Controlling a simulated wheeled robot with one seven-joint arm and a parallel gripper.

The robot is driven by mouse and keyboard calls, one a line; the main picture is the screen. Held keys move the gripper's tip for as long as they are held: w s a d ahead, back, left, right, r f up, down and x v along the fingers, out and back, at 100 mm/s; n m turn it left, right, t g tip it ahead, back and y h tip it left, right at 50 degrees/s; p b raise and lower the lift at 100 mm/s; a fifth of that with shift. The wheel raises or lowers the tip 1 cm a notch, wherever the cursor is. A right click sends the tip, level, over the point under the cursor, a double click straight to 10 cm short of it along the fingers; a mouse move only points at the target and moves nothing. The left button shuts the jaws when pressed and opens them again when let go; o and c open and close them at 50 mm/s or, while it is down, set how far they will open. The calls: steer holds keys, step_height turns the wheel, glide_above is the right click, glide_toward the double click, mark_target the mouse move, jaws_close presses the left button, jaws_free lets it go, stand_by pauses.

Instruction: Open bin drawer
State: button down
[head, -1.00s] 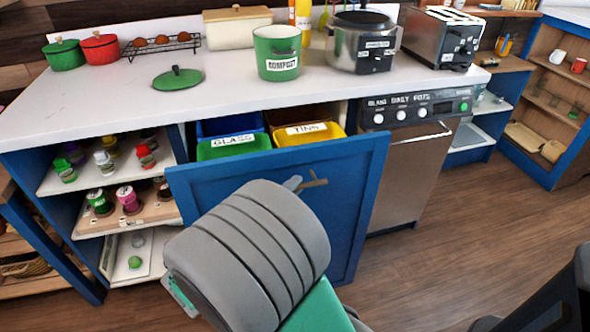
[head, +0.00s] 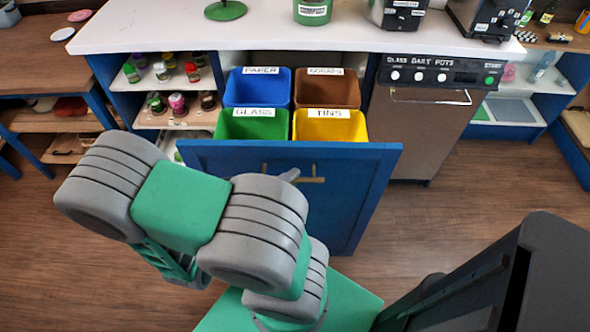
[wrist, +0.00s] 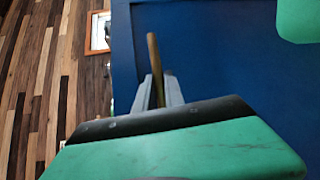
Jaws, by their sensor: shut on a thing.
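The blue bin drawer (head: 345,208) is pulled well out from under the counter in the head view. Its front panel stands upright. Behind it show a blue paper bin (head: 257,88), a brown scraps bin (head: 327,90), a green glass bin (head: 250,124) and a yellow tins bin (head: 331,127). The drawer has a brass bar handle (head: 312,180). My gripper (head: 289,175) is at the handle's left part, mostly hidden by my arm. In the wrist view my gripper (wrist: 158,90) is shut on the handle (wrist: 154,60), against the blue front (wrist: 220,75).
The dishwasher (head: 425,125) stands shut right of the drawer. Open shelves with small jars (head: 176,103) are to the left. The white countertop (head: 250,35) carries a green compost pot (head: 312,12). Wooden floor (head: 480,200) is clear on the right.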

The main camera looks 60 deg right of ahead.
steer(key=shift+s+a, duration=0.15)
steer(key=shift+s, duration=0.25)
steer(key=c, duration=1.7)
jaws_free()
steer(key=shift+o, duration=1.3)
steer(key=shift+w, duration=0.1)
steer(key=v, duration=0.8)
